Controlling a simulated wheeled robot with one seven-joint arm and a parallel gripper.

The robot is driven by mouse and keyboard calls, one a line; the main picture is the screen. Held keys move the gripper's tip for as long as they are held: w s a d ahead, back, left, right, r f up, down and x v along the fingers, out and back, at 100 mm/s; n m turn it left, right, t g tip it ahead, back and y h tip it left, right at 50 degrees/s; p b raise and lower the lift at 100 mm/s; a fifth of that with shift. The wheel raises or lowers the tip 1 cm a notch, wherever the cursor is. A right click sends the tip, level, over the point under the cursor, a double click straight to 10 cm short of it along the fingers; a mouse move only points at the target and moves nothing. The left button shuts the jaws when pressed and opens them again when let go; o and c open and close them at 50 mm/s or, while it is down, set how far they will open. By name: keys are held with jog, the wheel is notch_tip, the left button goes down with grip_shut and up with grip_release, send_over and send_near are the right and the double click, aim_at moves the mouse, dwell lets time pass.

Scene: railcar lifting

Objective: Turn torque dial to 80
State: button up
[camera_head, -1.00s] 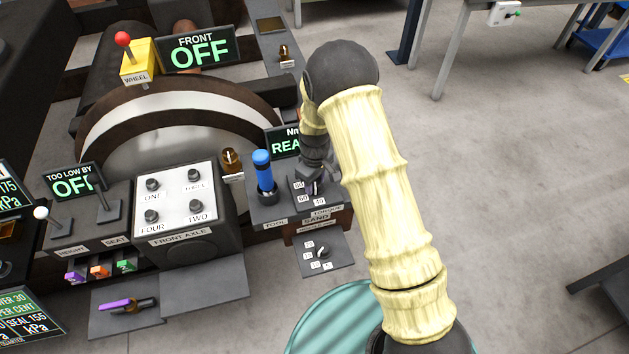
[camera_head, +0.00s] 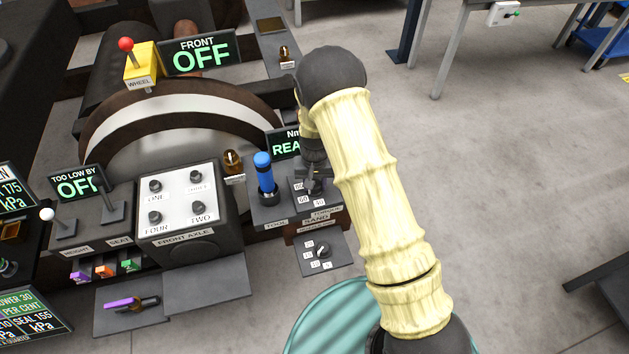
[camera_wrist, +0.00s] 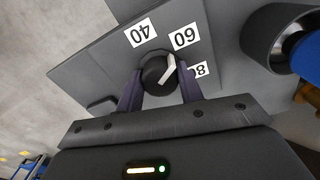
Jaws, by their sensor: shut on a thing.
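The torque dial (camera_wrist: 156,76) is a round dark knob with a white pointer on a grey panel (camera_wrist: 92,62). Labels 40, 60 and 80 show upside down in the wrist view. The pointer's upper end lies near the 60 label (camera_wrist: 185,37), on its left side; the 80 label (camera_wrist: 198,70) is partly behind a finger. My gripper (camera_wrist: 160,84) is shut on the dial, one dark finger on each side. In the head view my gripper (camera_head: 313,186) is over the torque panel and hides most of the dial.
A blue-handled tool (camera_head: 264,172) stands upright just left of the torque panel. A smaller dial (camera_head: 323,250) sits on a lower panel in front. A display (camera_head: 283,143) reading "Nm REA…" is behind, partly covered by my arm.

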jog(key=m+p, duration=0.2)
jog(key=m, duration=0.5)
jog(key=shift+r, duration=0.1)
jog(key=m+p, duration=0.2)
jog(key=m, duration=0.4)
jog(key=shift+a+m, duration=0.1)
jog(key=shift+m, duration=0.3)
jog(key=o, duration=1)
notch_tip(320, 180, up, 17)
